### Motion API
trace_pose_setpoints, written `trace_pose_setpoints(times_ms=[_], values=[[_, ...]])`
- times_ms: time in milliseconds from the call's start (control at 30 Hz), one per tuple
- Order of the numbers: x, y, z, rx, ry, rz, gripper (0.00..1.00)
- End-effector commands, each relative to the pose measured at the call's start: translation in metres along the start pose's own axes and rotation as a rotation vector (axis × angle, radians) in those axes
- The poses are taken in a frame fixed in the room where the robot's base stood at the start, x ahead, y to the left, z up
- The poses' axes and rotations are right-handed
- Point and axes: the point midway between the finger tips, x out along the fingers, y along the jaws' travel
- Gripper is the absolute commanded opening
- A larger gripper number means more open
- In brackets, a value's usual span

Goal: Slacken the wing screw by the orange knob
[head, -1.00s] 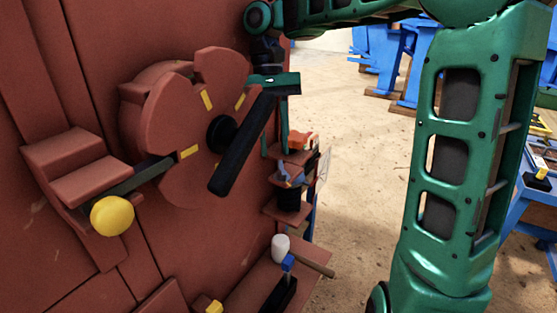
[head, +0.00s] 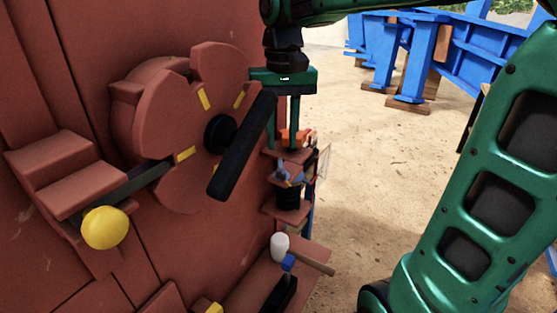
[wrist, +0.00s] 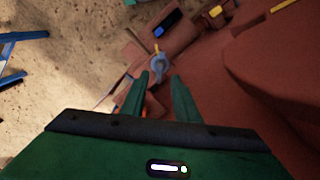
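The orange knob (head: 293,137) sits on an upper red bracket at the right edge of the red machine. A blue-grey wing screw (head: 288,175) sits below it, above a dark cylinder. The wing screw also shows in the wrist view (wrist: 158,67), just beyond the fingertips. My gripper (head: 284,128) points down from above, its fingertips near the orange knob's height. In the wrist view its fingers (wrist: 160,77) are apart with nothing held between them. The knob is mostly hidden there; only a bit of orange (wrist: 148,106) shows by the left finger. I cannot tell whether they touch.
A large red wheel with a black lever (head: 240,148) stands just left of my gripper. A yellow ball (head: 104,228) ends a bar at the left. A white-headed mallet (head: 280,246) lies on a low red ledge.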

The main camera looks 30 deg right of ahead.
Motion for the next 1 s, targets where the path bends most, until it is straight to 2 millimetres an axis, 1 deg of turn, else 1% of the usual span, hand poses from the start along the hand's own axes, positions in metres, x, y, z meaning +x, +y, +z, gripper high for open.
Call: trace_pose_setpoints(times_ms=[33,200,400,533,800,867,900,933,1000], values=[[0.01,0.0,0.001,-0.001,-0.004,0.001,0.28],[0.039,0.0,0.001,0.0,-0.003,0.002,0.28],[0.059,0.0,0.001,-0.001,-0.002,0.001,0.28],[0.065,0.0,0.0,-0.001,0.0,0.001,0.28],[0.066,0.0,0.0,-0.001,0.0,0.001,0.28],[0.066,0.0,0.0,-0.001,0.0,0.001,0.14],[0.066,0.0,0.0,-0.001,0.0,0.001,0.04],[0.066,0.0,0.0,-0.001,0.0,0.001,0.0],[0.066,0.0,0.0,-0.001,0.0,0.001,0.0]])
